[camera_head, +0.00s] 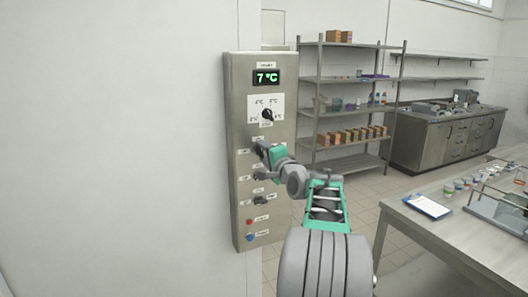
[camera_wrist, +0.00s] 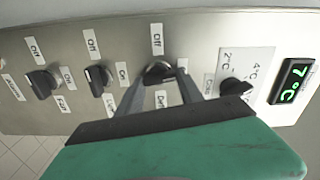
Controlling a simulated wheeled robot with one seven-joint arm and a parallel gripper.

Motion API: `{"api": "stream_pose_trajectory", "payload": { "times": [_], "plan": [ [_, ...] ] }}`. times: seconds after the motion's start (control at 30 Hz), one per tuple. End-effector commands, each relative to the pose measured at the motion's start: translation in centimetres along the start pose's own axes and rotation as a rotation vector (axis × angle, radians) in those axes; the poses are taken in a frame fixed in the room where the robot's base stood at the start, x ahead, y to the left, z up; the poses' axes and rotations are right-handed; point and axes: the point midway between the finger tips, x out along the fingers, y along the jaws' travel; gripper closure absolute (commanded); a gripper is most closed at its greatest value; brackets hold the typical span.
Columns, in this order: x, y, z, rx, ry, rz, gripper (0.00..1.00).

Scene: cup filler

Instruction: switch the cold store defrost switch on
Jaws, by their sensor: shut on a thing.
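The defrost switch is a dark rotary knob (camera_wrist: 157,71) on the grey control panel (camera_head: 234,110), with an "Off" label above it in the wrist view and a label starting "De" below it, partly covered. My gripper (camera_wrist: 160,92) has its two fingers on either side of this knob and is shut on it. In the head view my gripper (camera_head: 261,148) reaches the panel below the temperature dial and hides the knob. The knob's exact pointing direction is hard to tell between the fingers.
The temperature dial (camera_head: 267,115) and the lit "7 °C" display (camera_head: 267,77) are above. Two more knobs (camera_head: 261,176) (camera_head: 261,200), a red button (camera_head: 249,222) and a blue button (camera_head: 249,238) are below. A table (camera_head: 450,232) stands at right.

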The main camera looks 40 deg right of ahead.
Motion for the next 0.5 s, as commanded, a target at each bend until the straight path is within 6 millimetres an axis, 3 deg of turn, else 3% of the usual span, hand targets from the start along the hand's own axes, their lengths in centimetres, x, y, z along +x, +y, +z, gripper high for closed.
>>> {"api": "stream_pose_trajectory", "payload": {
  "times": [0.5],
  "plan": [
    [0.00,0.18,0.04,0.185,-0.001,0.001,0.97]
  ]
}}
